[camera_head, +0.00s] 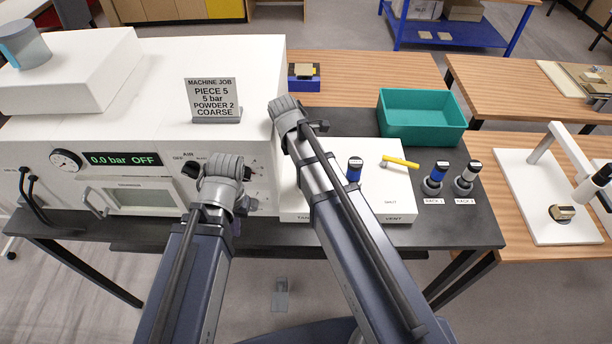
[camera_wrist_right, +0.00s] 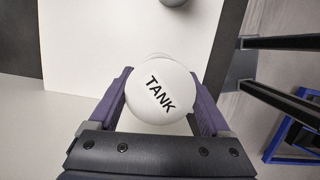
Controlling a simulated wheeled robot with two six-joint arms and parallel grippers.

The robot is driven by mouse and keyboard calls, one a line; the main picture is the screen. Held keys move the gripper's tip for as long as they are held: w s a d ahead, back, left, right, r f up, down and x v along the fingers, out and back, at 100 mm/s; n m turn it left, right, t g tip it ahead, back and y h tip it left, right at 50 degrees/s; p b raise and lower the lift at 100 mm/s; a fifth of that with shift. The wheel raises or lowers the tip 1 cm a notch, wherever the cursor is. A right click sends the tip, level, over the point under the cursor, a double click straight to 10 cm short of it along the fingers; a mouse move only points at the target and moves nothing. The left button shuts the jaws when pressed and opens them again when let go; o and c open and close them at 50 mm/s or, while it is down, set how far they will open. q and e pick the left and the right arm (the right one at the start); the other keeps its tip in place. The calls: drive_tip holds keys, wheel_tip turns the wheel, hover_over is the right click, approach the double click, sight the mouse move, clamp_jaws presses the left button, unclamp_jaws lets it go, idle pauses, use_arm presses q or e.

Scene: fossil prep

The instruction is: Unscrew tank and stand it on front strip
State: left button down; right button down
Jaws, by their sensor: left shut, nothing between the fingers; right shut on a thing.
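The tank (camera_wrist_right: 160,92) shows in the right wrist view as a round white cap lettered TANK. My right gripper (camera_wrist_right: 158,112) is shut on it, with a purple finger on each side. In the head view the tank and the right gripper are hidden behind my right arm.
A teal bin (camera_head: 421,115) is behind. The white machine (camera_head: 130,130) fills the left.

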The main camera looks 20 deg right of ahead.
drive_tip(key=shift+n+t, duration=0.3)
drive_tip(key=shift+n, duration=0.8)
drive_tip(key=shift+r, duration=0.15)
drive_tip(key=shift+r+p, duration=0.5)
drive_tip(key=shift+p, duration=0.1)
drive_tip(key=shift+d+p+v, duration=0.25)
drive_tip(key=shift+p+v, duration=0.75)
drive_tip(key=shift+p, duration=0.05)
drive_tip(key=shift+d+p+v, duration=0.25)
drive_tip(key=shift+p+v, duration=0.8)
